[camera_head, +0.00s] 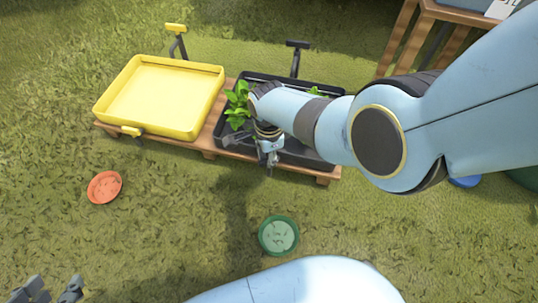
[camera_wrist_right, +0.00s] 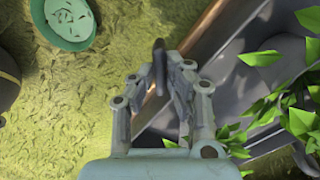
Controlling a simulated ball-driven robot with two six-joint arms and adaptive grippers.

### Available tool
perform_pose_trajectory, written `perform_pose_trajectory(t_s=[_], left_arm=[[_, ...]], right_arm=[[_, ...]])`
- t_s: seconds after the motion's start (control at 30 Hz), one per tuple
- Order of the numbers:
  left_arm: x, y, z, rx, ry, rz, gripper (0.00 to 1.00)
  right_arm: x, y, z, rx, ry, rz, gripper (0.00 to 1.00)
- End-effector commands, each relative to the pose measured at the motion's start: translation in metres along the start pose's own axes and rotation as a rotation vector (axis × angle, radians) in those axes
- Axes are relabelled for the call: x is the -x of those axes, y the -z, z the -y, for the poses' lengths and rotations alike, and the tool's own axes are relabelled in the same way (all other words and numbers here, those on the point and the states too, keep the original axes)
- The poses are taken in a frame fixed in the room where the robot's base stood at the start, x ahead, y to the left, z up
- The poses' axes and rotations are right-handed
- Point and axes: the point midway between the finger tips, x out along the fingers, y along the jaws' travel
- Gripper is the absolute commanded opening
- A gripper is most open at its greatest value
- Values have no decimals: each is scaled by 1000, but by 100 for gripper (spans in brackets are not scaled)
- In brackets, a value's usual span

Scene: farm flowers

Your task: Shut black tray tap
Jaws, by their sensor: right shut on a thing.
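The black tray (camera_head: 322,88) holds leafy green plants and stands on a wooden bench, right of the yellow tray. My right gripper (camera_head: 268,160) is at its front edge, and my arm hides part of the tray. In the right wrist view, my right gripper (camera_wrist_right: 161,74) is shut on a thin dark piece, which looks like the black tray tap (camera_wrist_right: 159,62). The tap's turn position is hard to tell. My left gripper (camera_head: 48,292) is at the bottom left corner, fingers apart, empty.
The yellow tray (camera_head: 100,104) has a yellow front tap (camera_head: 132,131). An orange dish (camera_head: 104,187) and a green dish (camera_head: 278,236) lie on the grass in front. A wooden table (camera_head: 440,12) stands at back right.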

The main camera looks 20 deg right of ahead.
Motion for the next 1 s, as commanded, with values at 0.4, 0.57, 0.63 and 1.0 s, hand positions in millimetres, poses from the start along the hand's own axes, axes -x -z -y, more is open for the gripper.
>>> perform_pose_trajectory(t_s=[0.4, 0.57, 0.63, 1.0], left_arm=[[-1, 1, 0, 0, 0, 0, 40], [-1, 1, 0, -1, 0, -2, 40], [-1, 1, 0, -1, 0, -3, 40], [0, 0, 0, -1, 0, -2, 40]], right_arm=[[0, 0, 0, -370, -1, 1, 0], [0, -1, 0, -476, -1, 1, 0], [0, -1, 0, -513, -1, 1, 0], [0, -1, 0, -614, -1, 1, 0]])
